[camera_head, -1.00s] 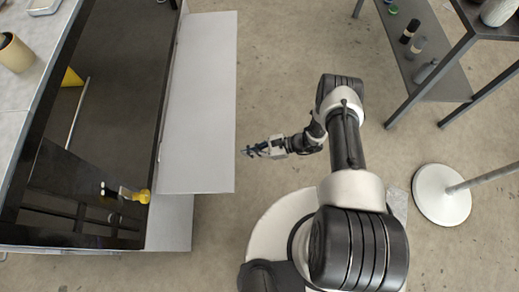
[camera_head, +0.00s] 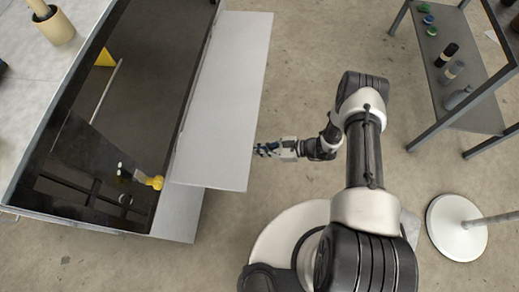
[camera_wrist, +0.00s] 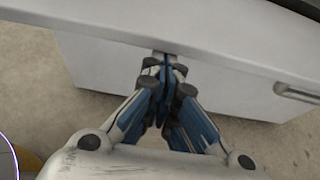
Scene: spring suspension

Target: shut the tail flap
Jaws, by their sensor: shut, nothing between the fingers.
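The tail flap (camera_head: 228,95) is a long, pale grey panel. In the head view it stands out from the right side of a dark, open cargo bed (camera_head: 158,55), roughly level. My gripper (camera_head: 258,149) is shut and empty, at the flap's outer right edge near its lower end. In the wrist view, the flap's edge (camera_wrist: 90,33) runs across the top, and the shut blue-and-grey fingertips (camera_wrist: 165,62) are close against it. I cannot tell whether they touch. The flap's hinge is not clearly visible.
A lower pale panel (camera_head: 178,212) shows beneath the flap. A yellow knob (camera_head: 156,182) sits at the bed's near right corner. A dark shelf (camera_head: 480,105) with bottles and a round white stand base (camera_head: 455,228) are at right. Concrete floor between is clear.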

